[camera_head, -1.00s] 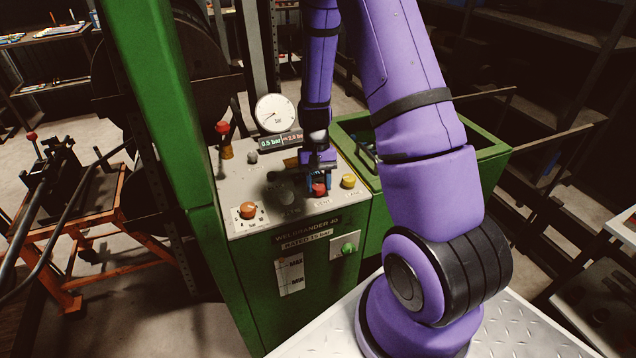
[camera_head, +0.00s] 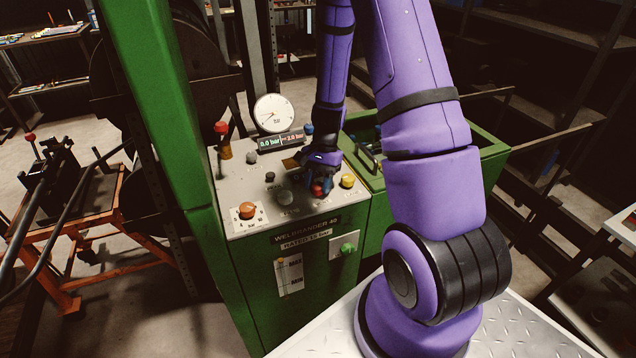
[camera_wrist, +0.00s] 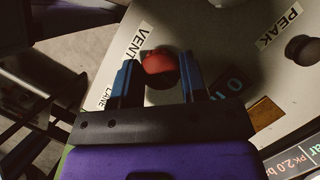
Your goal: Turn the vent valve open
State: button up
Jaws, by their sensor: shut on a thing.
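The vent valve is a red knob (camera_head: 318,188) on the light top panel of the green machine. In the wrist view the red knob (camera_wrist: 158,63) sits beside the VENT label (camera_wrist: 140,42). My gripper (camera_head: 320,182) is down at the panel, tilted, with its blue fingers on either side of the knob. The fingers partly hide the knob in the head view. A small display (camera_head: 281,140) below the round gauge (camera_head: 274,113) reads about 0.0 bar beside 2.0 bar.
A yellow knob (camera_head: 348,181) stands close to the right of my gripper. A green bin (camera_head: 480,145) adjoins on the right.

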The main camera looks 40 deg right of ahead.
dwell(0.3)
jog(key=o, duration=0.9)
jog(key=v, duration=1)
jog(key=shift+d+r, duration=0.15)
jog(key=shift+r, duration=0.25)
